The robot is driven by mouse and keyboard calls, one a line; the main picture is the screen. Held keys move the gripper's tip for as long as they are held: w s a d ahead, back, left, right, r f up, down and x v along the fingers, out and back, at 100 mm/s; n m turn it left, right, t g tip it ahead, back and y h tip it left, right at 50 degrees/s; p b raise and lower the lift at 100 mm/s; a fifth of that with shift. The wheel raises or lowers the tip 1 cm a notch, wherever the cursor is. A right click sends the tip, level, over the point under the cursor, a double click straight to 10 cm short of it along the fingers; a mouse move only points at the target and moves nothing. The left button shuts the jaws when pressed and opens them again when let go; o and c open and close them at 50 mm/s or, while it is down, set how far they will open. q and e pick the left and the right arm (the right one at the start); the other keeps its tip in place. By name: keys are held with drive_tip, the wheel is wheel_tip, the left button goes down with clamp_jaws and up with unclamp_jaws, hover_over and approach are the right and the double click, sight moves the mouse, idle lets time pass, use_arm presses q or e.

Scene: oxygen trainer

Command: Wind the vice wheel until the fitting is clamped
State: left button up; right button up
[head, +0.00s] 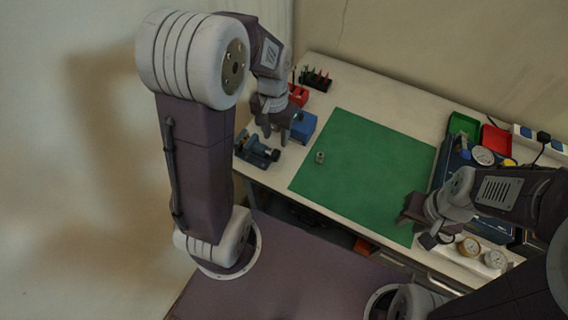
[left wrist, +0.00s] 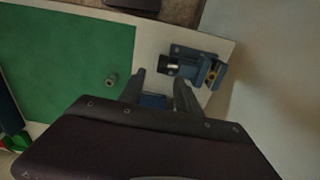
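The blue vice (head: 254,149) stands at the left front corner of the bench. It also shows in the left wrist view (left wrist: 190,62), with a small brass-coloured piece (left wrist: 212,74) at one end; I cannot tell whether it is gripped. The wheel is too small to make out clearly. A small grey cylindrical part (head: 320,157) stands on the green mat, also in the left wrist view (left wrist: 111,80). My left gripper (head: 274,131) is open and empty above the bench beside the vice, fingers apart (left wrist: 160,88). My right gripper (head: 424,238) hangs over the mat's right front corner; its fingers are unclear.
A blue box (head: 303,127) stands close to my left gripper, with a red item (head: 298,95) and a black rack (head: 316,80) behind. Green (head: 463,125) and red (head: 496,139) bins and gauges (head: 469,247) crowd the right side. The green mat (head: 370,165) is mostly clear.

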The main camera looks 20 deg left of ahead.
sight(275, 152)
use_arm(q)
drive_tip(key=shift+a+f, duration=0.25)
drive_tip(key=shift+f, duration=0.3)
drive_tip(key=shift+w+f, duration=0.1)
drive_tip(key=shift+w, duration=0.3)
drive_tip(key=shift+w+f, duration=0.1)
drive_tip(key=shift+f, duration=0.2)
drive_tip(key=f, duration=0.7)
drive_tip(key=shift+s+f+b, duration=0.15)
drive_tip(key=shift+s+b, duration=0.1)
drive_tip(key=shift+b, duration=0.05)
drive_tip(key=shift+w+f, duration=0.1)
drive_tip(key=shift+f, duration=0.4)
drive_tip(key=shift+r, duration=0.1)
clamp_jaws()
